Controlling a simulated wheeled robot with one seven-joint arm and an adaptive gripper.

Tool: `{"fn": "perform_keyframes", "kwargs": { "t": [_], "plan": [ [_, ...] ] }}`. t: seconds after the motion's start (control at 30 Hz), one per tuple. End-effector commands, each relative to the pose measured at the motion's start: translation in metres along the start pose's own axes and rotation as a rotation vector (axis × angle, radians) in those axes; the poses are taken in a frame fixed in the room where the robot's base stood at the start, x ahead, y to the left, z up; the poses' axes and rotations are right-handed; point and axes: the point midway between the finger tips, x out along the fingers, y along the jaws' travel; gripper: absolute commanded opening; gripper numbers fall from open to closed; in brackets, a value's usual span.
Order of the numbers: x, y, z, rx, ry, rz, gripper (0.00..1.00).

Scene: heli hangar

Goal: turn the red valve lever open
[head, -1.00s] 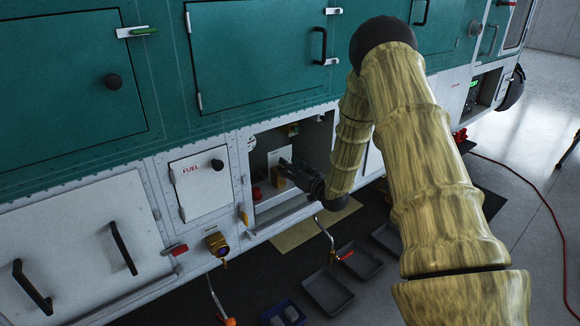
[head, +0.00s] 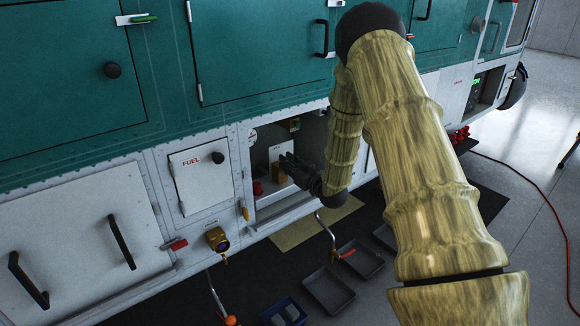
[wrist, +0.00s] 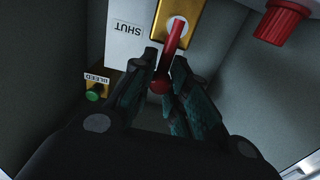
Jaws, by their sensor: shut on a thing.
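My gripper (wrist: 165,66) is closed around the lever near that end, with one dark finger on each side. A white SHUT label (wrist: 125,40) sits just left of the plate. In the head view my gripper (head: 287,163) reaches into the open bay in the white lower panel, in front of the brass-coloured block (head: 275,172). The lever itself is hidden there.
A green BLEED button (wrist: 94,95) is left of the fingers, and a red knob (wrist: 281,22) is at upper right. The bay's walls are close around my gripper. The FUEL door (head: 202,182) is left of the bay; trays (head: 328,290) lie on the floor below.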

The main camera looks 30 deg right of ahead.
Motion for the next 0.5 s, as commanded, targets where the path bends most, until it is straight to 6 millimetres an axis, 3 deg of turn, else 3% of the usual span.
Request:
{"fn": "perform_keyframes", "kwargs": {
  "t": [0.37,0.4,0.5],
  "plan": [
    [0.0003,-0.001,-0.0016,-0.025,0.002,0.0,0.0],
    [0.0003,-0.001,-0.0017,-0.025,0.002,0.0,0.23],
    [0.0003,-0.0011,-0.0015,-0.024,0.002,0.0,0.4]
  ]
}}
